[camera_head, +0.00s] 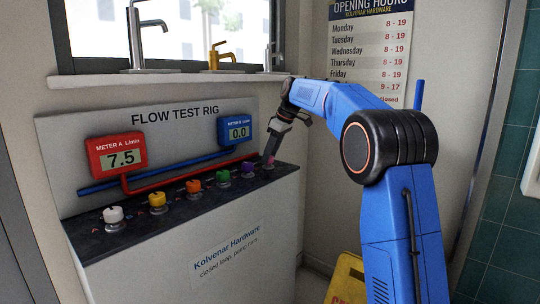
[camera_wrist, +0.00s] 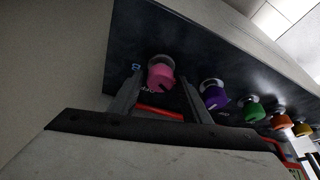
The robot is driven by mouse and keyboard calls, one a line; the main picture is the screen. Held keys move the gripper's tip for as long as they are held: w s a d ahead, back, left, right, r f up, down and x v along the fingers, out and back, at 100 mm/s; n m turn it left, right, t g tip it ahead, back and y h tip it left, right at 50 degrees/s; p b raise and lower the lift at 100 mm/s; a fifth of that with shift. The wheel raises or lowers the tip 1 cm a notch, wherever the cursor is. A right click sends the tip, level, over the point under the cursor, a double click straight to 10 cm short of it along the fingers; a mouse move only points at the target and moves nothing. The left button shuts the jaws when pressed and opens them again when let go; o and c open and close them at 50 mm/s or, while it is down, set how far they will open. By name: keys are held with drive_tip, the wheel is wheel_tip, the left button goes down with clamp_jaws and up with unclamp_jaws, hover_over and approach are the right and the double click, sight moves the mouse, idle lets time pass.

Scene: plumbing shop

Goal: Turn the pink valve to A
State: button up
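The pink valve (camera_wrist: 160,73) is the end knob of a row on the dark top of the flow test rig. In the wrist view it sits between the tips of my gripper (camera_wrist: 161,82), whose two fingers are apart with gaps beside the knob. A dark notch shows on the knob's lower right. A small blue mark (camera_wrist: 136,67) lies left of it; its lettering is too small to read surely. In the head view my gripper (camera_head: 271,157) is at the rig's right end, over the pink valve (camera_head: 268,165), partly hiding it.
Red meter A (camera_head: 119,158) reads 7.5; blue meter B (camera_head: 238,131) reads 0.0. The purple valve (camera_head: 248,169) is the nearest neighbour, then green (camera_head: 222,179), orange (camera_head: 193,188), yellow (camera_head: 157,202) and white (camera_head: 114,216). A wall stands right of the rig; a yellow sign (camera_head: 346,280) stands below.

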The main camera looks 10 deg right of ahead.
drive_tip(key=shift+o, duration=0.2)
drive_tip(key=v, duration=1.7)
drive_tip(key=shift+s+d+r, duration=0.1)
drive_tip(key=shift+d, duration=0.05)
drive_tip(key=s+f+m+t+h, duration=0.1)
drive_tip(key=s+f+m, duration=0.3)
drive_tip(key=s, duration=1)
drive_tip(key=s+f+m+h, duration=0.1)
drive_tip(key=s+f+m, duration=0.1)
drive_tip(key=s+f, duration=0.8)
drive_tip(key=s+f+m, duration=0.2)
drive_tip(key=s+f, duration=0.8)
drive_tip(key=s, duration=0.3)
drive_tip(key=s+f+m+t+h, duration=0.1)
drive_tip(key=s+f+m, duration=0.1)
drive_tip(key=s+f, duration=0.9)
drive_tip(key=s, duration=0.3)
drive_tip(key=shift+s+d+f, duration=0.15)
drive_tip(key=shift+d+f, duration=0.2)
drive_tip(key=shift+d, duration=0.05)
